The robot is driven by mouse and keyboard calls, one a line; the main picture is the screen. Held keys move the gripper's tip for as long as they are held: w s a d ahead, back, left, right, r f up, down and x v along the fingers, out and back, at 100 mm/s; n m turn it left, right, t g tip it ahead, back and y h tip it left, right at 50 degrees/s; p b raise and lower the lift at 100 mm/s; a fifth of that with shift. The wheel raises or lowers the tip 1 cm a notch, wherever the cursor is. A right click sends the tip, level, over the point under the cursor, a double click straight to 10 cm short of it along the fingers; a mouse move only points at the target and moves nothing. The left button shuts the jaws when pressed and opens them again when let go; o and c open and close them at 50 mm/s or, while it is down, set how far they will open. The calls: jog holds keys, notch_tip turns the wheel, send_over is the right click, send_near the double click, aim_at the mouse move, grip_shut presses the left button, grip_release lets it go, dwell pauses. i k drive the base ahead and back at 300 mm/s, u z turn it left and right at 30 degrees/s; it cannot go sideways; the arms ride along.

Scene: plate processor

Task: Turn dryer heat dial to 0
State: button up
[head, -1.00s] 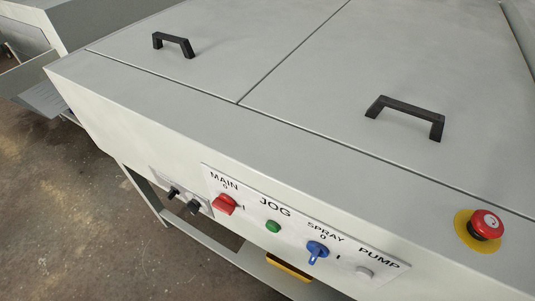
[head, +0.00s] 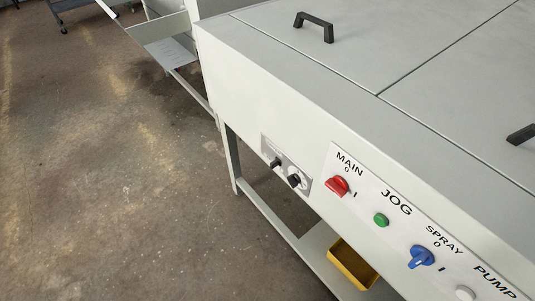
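Two small black dials sit on a grey plate (head: 286,165) on the front of the machine, left of the main panel. The left black dial (head: 276,162) is the smaller in the picture; the right black dial (head: 294,180) shows a light mark. Their lettering is too small to read, so I cannot tell which is the dryer heat dial or its setting. My gripper is not in the head view.
The panel holds a red MAIN switch (head: 337,187), a green JOG button (head: 381,220), a blue SPRAY switch (head: 421,256) and a PUMP button (head: 464,293). A yellow bin (head: 352,265) sits below. The floor (head: 120,190) at left is clear.

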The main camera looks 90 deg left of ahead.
aim_at(293, 179)
jog(key=u, duration=0.6)
jog(key=i, duration=0.2)
jog(key=u, duration=2.35)
jog(key=k, duration=0.85)
jog(key=u, duration=0.2)
jog(key=i, duration=0.75)
jog(key=z, duration=0.2)
